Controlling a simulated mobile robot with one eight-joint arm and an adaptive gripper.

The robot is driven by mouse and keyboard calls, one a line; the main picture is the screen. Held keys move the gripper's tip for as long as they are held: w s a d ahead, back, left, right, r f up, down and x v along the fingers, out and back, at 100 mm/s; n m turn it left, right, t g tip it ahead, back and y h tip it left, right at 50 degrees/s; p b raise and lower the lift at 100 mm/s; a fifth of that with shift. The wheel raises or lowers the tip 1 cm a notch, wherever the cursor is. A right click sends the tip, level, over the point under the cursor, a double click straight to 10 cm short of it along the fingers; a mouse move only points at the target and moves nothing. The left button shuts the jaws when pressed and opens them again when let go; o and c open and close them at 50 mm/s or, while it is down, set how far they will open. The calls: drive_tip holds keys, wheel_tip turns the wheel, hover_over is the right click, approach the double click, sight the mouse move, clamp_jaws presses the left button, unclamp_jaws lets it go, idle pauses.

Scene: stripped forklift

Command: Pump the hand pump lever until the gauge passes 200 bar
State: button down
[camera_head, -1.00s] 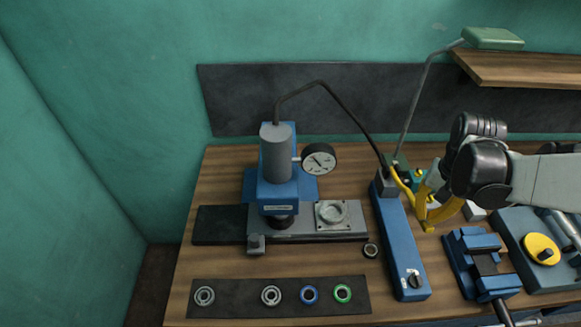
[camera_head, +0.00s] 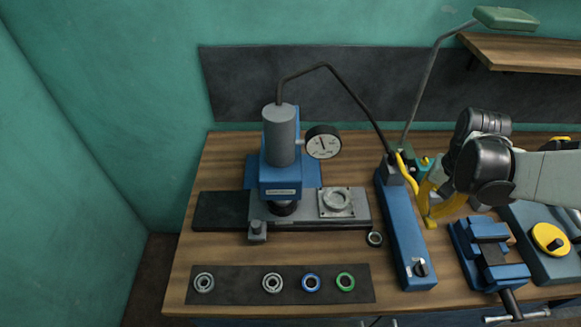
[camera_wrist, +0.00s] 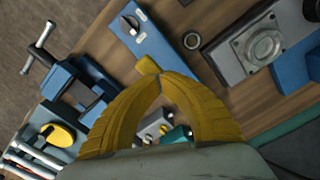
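The blue hand pump (camera_head: 407,235) lies lengthwise on the bench, with a dial at its front end. Its yellow lever (camera_head: 405,172) runs from the rear of the pump along its right side. My yellow gripper (camera_head: 430,210) has its fingers closed around the lever near its end. In the wrist view the fingertips (camera_wrist: 158,80) come together, and the lever's end (camera_wrist: 147,64) pokes out past them; the rest is hidden behind the fingers. The round white gauge (camera_head: 323,143) is on the press cylinder; its needle points nearly straight up. The numbers are too small to read.
The blue press (camera_head: 284,178) stands left of the pump, joined by a black hose (camera_head: 355,100). A blue vise (camera_head: 490,255) is close on the right. A dark mat (camera_head: 235,285) with several rings lies at the front left. A lamp and shelf (camera_head: 530,52) are above.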

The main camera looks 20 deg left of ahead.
wheel_tip(320, 180, down, 5)
drive_tip(key=b, duration=0.3)
drive_tip(key=shift+f+b, duration=0.15)
drive_tip(key=shift+b, duration=0.15)
wheel_tip(320, 180, up, 10)
drive_tip(key=p, duration=0.7)
drive_tip(key=shift+w, duration=0.1)
drive_tip(key=shift+f, duration=0.15)
wheel_tip(320, 180, up, 7)
drive_tip(key=p, duration=0.4)
drive_tip(key=shift+r+p, duration=0.2)
drive_tip(key=shift+p, duration=0.2)
idle(0.4)
drive_tip(key=s+f+n+t+b, duration=0.2)
drive_tip(key=s+f+t+b, duration=0.5)
drive_tip(key=s+b, duration=0.5)
wheel_tip(320, 180, down, 2)
drive_tip(key=b, duration=0.5)
drive_tip(key=shift+s+f+b, duration=0.2)
drive_tip(key=shift+s+b, duration=0.2)
